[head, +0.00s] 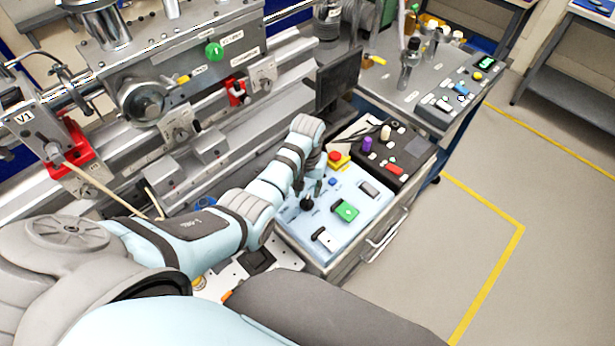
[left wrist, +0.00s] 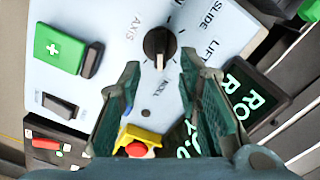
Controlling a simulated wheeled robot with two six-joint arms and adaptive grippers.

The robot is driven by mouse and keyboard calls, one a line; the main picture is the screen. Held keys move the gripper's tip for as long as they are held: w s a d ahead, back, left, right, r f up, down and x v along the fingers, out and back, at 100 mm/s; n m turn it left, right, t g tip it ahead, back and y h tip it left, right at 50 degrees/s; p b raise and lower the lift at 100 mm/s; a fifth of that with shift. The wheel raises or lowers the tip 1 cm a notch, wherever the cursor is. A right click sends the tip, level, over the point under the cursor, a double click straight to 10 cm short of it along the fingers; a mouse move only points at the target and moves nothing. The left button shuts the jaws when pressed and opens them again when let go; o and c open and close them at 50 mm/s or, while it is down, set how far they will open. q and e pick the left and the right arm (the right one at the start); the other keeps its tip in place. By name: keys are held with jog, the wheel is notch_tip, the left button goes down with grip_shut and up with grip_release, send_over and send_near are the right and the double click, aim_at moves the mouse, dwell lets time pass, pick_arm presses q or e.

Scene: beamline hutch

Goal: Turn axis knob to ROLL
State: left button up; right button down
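The black axis knob (left wrist: 160,43) stands on the pale blue control panel (left wrist: 110,25). In the left wrist view its white pointer line points down toward the printed word ROLL. SLIDE and LIFT are printed to its right, AXIS to its left. The knob also shows in the head view (head: 306,204). My left gripper (left wrist: 160,66) is open and empty, its fingertips apart, one on each side below the knob, with the knob just past them. A dark display (left wrist: 250,95) with green text starting "RO" is partly hidden by a finger. My right gripper is not in view.
On the panel are a green switch (head: 345,210), a black-and-white rocker (head: 325,239) and a red emergency button on a yellow base (head: 336,157). A dark box with coloured knobs (head: 405,150) stands behind. A black monitor (head: 338,78) rises nearby. The floor at right is clear.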

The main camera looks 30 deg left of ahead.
aim_at(307, 197)
pick_arm(q)
notch_tip(307, 197, up, 9)
jog(key=shift+f, duration=0.15)
dwell(0.4)
